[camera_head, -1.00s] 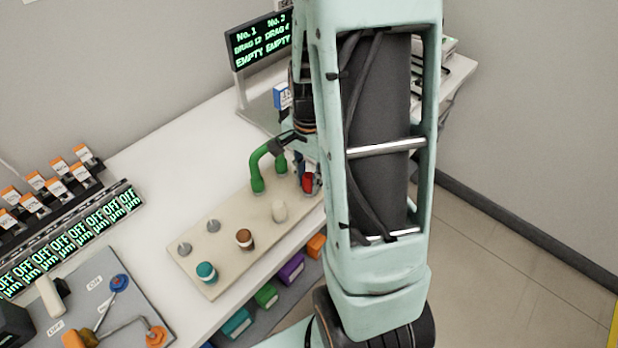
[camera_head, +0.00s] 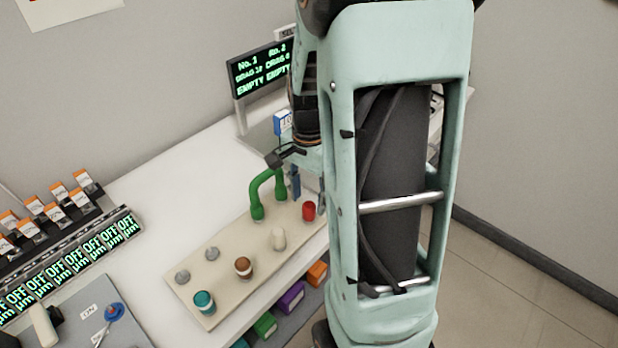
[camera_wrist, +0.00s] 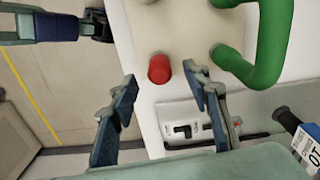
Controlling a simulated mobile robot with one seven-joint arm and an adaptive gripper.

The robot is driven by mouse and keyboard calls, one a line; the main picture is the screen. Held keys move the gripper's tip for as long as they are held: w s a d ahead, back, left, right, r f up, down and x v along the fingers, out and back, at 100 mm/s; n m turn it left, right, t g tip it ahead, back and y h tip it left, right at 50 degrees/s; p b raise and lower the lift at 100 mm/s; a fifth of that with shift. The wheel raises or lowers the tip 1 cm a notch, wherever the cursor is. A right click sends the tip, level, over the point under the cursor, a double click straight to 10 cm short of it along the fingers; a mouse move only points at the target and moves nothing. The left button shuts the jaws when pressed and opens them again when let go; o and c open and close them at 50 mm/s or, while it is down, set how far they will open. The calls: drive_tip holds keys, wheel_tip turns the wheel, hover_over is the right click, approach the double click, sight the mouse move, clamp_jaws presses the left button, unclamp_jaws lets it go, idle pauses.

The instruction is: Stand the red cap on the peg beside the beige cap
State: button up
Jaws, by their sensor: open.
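The red cap (camera_head: 309,210) stands upright at the right end of the beige board (camera_head: 215,302), beside the beige cap (camera_head: 279,238). Any peg under the red cap is hidden. My gripper (camera_head: 308,188) is open and empty just above the red cap, its fingers apart from it. In the wrist view the red cap (camera_wrist: 159,68) shows between and beyond the two open fingers, with a gap on both sides.
A brown cap (camera_head: 243,267), a teal cap (camera_head: 204,302) and two bare metal pegs (camera_head: 182,277) stand farther left. A display screen (camera_head: 262,68) stands at the back.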

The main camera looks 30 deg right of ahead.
sight(309, 204)
wheel_tip(309, 204, up, 8)
idle(0.6)
